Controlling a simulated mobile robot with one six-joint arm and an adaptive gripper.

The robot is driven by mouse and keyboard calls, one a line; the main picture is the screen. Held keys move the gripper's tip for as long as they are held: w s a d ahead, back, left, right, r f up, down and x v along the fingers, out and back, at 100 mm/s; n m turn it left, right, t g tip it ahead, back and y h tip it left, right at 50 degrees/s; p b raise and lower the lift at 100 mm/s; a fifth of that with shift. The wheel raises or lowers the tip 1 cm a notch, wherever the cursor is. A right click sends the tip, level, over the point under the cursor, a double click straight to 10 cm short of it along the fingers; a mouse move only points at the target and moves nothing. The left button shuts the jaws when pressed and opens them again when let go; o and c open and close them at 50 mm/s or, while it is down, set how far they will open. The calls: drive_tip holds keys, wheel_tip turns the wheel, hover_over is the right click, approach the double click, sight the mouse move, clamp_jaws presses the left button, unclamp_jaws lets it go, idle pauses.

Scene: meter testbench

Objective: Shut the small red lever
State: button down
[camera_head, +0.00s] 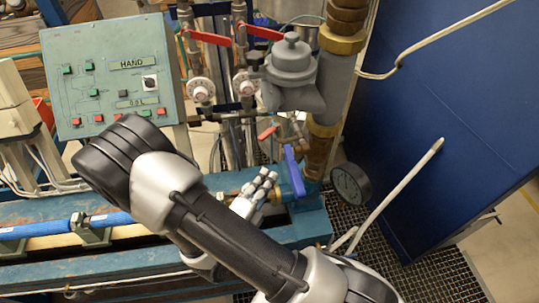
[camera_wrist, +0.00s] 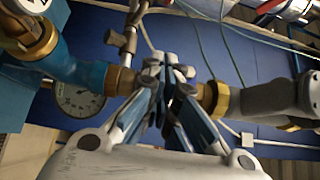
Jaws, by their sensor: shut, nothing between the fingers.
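A small red lever (camera_head: 267,132) sits on the thin pipework in the middle of the head view, below the grey meter body. Two longer red levers, a left one (camera_head: 208,37) and a right one (camera_head: 264,32), are higher up on the pipes. My gripper (camera_head: 266,178) is below the small red lever and apart from it, close to the blue lever (camera_head: 293,172). In the wrist view my gripper (camera_wrist: 170,72) has its fingers together and empty, in front of the pipe fittings. I cannot make out the small red lever in the wrist view.
A round gauge (camera_head: 350,185) stands right of the gripper and shows in the wrist view (camera_wrist: 78,100). The grey meter body (camera_head: 290,70) and brass pipe (camera_head: 341,42) are above. A control panel (camera_head: 112,80) is left. A blue cabinet (camera_head: 450,120) bounds the right side.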

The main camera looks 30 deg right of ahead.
sight(270, 132)
drive_tip(key=w+d, duration=0.6)
drive_tip(key=w, duration=0.4)
drive_tip(key=shift+d, duration=0.25)
